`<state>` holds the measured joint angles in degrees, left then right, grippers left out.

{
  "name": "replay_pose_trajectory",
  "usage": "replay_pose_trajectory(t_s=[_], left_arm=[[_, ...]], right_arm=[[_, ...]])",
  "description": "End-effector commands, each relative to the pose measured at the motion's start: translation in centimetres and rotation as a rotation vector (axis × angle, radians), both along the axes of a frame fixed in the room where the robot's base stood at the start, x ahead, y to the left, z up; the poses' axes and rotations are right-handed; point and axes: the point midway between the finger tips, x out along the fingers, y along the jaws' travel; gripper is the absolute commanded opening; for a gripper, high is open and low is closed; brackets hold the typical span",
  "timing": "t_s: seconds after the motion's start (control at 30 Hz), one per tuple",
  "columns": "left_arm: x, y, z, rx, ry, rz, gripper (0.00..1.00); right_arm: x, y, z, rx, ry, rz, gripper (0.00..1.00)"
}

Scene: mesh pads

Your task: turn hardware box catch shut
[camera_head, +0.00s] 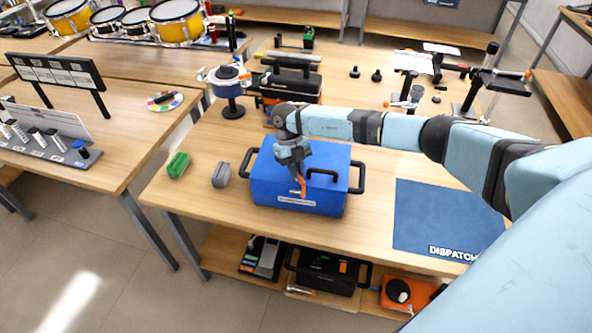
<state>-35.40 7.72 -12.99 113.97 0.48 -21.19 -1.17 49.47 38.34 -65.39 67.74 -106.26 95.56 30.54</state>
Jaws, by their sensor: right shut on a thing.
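The blue hardware box (265,187) stands on the wooden table with its lid down. It has black side handles, a black top handle (322,174) and a pale label on its front. My right arm comes in from the right, and my right gripper (299,187) points down at the upper front edge of the box. It is shut on the orange catch (301,190) there. The fingers partly hide the catch, so I cannot tell its exact angle. My left gripper is not in view.
A blue mat marked DISPATCH (440,215) lies right of the box. A green block (178,165) and a grey block (221,175) lie to its left. A black-and-orange tool case (290,82) and a blue round stand (231,90) are behind. A lower shelf holds more cases.

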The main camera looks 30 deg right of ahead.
Motion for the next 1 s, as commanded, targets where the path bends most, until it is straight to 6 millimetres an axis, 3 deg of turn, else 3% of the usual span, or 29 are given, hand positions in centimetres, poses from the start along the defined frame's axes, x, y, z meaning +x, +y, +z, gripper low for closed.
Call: replay_pose_trajectory(t_s=[0.5, 1.0], left_arm=[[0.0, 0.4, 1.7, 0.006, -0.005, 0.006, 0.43], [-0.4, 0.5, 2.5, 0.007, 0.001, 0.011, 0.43]], right_arm=[[-0.1, -0.4, 0.3, 0.001, -0.001, -0.465, 0.00], [-0.1, -0.5, 0.1, 0.001, -0.002, -0.694, 0.00]])
